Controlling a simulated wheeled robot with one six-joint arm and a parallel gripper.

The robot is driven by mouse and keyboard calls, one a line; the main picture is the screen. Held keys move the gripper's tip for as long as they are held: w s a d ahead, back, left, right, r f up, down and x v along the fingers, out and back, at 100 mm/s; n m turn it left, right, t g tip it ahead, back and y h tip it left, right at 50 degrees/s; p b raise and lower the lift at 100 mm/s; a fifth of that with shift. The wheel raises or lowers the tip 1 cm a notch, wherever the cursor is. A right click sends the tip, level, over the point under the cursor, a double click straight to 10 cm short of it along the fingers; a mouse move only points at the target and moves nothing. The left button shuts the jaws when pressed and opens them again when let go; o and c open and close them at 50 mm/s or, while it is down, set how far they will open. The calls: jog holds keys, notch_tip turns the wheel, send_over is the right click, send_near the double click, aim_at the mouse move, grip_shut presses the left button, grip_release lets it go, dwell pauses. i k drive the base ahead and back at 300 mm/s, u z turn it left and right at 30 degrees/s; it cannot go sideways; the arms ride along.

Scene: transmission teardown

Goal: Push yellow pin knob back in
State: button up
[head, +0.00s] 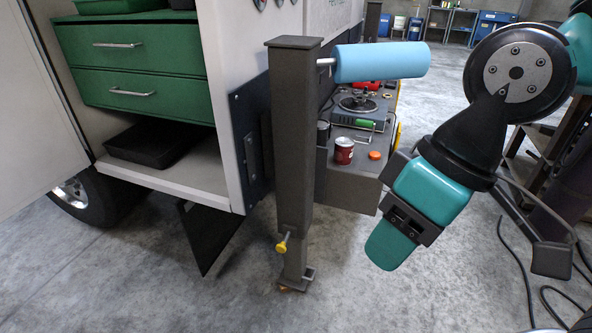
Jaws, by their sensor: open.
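The yellow pin knob (282,247) sits low on the left side of a dark square post (292,140), near where the outer tube meets the narrower inner leg. My gripper (387,243), teal and black, hangs to the right of the post, pointing down and left. It is apart from the knob, at about the knob's height in the picture. Its jaws are open; the fingertips are hard to make out, and I see nothing held.
A light blue roll (382,62) juts right from the post top. Behind, a workbench (346,188) carries a red can (344,150) and tools. A dark panel (205,235) hangs left of the post, below green drawers (135,75). Floor around the post foot is clear; cables lie right.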

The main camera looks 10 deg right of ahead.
aim_at(280, 248)
jog(key=u, duration=2.6)
jog(key=i, duration=1.85)
jog(key=z, duration=3.1)
